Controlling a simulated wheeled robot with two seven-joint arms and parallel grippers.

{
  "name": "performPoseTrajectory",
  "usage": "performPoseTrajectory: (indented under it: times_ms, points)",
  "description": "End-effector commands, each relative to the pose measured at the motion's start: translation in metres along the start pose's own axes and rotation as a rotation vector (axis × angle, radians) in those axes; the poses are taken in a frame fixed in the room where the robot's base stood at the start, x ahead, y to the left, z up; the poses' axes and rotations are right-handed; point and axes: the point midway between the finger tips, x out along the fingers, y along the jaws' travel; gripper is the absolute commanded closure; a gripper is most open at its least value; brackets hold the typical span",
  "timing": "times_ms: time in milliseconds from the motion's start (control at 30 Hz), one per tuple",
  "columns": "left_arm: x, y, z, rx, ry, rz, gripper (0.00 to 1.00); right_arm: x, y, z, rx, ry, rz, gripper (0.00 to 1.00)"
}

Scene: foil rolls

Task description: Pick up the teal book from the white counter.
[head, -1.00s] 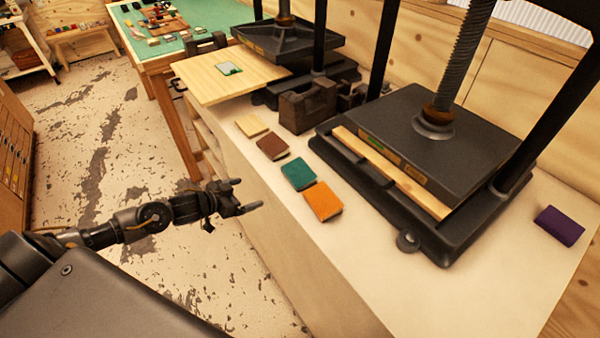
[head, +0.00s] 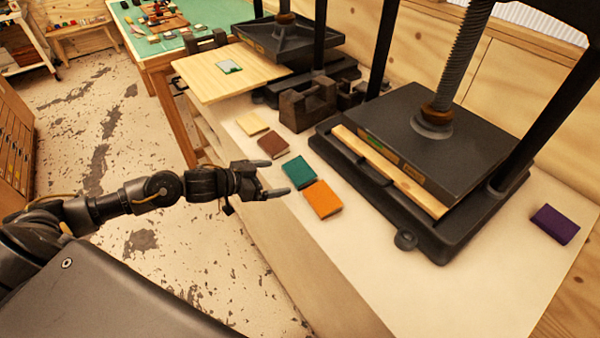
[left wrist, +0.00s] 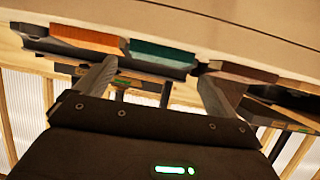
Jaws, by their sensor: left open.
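The teal book (head: 299,172) lies flat on the white counter (head: 335,245), in a row between the brown book (head: 274,145) and the orange book (head: 322,200). My left gripper (head: 277,177) is open and empty at the counter's near edge, just left of the teal book, its fingers pointing at it. In the left wrist view the teal book (left wrist: 163,53) shows beyond and between the two spread fingers (left wrist: 155,80). The orange book (left wrist: 88,38) and brown book (left wrist: 240,72) show on either side. My right gripper is out of view.
A black press (head: 430,130) stands on the counter right of the books. A cream book (head: 252,124) lies at the row's far end and a purple book (head: 555,224) at the far right.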

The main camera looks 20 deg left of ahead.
Motion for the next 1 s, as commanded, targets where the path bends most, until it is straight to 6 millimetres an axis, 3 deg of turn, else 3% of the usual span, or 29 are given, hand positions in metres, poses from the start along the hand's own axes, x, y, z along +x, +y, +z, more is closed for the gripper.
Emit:
performPoseTrajectory:
  times_ms: [167, 500, 800, 1000]
  points:
    - [0.004, 0.0, 0.0, -0.001, -0.001, -0.001, 0.05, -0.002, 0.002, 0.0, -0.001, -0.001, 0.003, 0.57]
    - [0.048, -0.002, 0.001, -0.001, 0.001, 0.0, 0.05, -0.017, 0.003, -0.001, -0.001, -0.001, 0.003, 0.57]
    - [0.053, -0.002, 0.003, 0.001, -0.001, -0.001, 0.05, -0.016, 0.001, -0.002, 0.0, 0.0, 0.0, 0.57]
    - [0.053, -0.001, 0.003, 0.0, -0.001, 0.0, 0.32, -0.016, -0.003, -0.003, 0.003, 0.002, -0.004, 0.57]
